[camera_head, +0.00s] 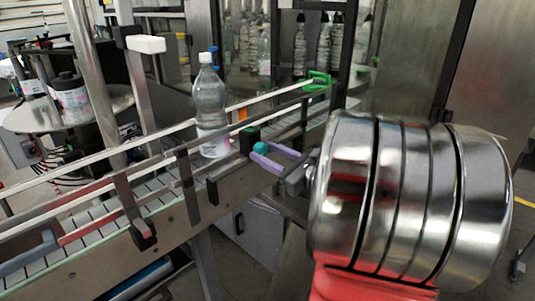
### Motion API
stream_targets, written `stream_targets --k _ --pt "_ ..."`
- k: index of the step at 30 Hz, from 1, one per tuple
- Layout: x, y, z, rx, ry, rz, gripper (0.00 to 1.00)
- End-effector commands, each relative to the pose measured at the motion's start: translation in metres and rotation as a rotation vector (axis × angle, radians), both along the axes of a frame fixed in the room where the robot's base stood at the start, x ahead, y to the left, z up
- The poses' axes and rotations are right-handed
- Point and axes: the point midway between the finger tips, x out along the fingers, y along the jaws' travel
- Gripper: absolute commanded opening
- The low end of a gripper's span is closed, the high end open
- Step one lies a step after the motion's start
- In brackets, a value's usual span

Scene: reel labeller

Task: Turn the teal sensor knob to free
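The teal sensor knob (260,147) is a small round knob beside a black sensor block (249,139) on the near side of the conveyor. My gripper (260,151) has two lilac fingers and reaches in from the right. Its fingers are apart, and the tips are at the knob, one on either side of it in the picture. I cannot tell whether they touch it. The knob's marking and setting are too small to read. My large metallic arm link hides what lies behind it on the right.
A clear bottle (209,108) with a white label stands on the conveyor (88,221) just left of the knob. Guide rails (167,131) and dark brackets run along the belt. A green clip (317,79) sits on the far rail. A reel (68,95) stands at the left.

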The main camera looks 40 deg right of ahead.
Motion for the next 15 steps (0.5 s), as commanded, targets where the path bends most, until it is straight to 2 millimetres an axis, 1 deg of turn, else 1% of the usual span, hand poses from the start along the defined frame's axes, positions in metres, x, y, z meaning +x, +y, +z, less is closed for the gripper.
stream_targets --k 1,12,15 --pt "-0.0001 0.0 0.0 0.0 0.0 0.0 0.33" --pt "-0.0002 0.0001 0.0 0.0 0.0 0.0 0.08" --pt "-0.0001 0.0002 0.0 -0.002 0.0 0.0 0.08"
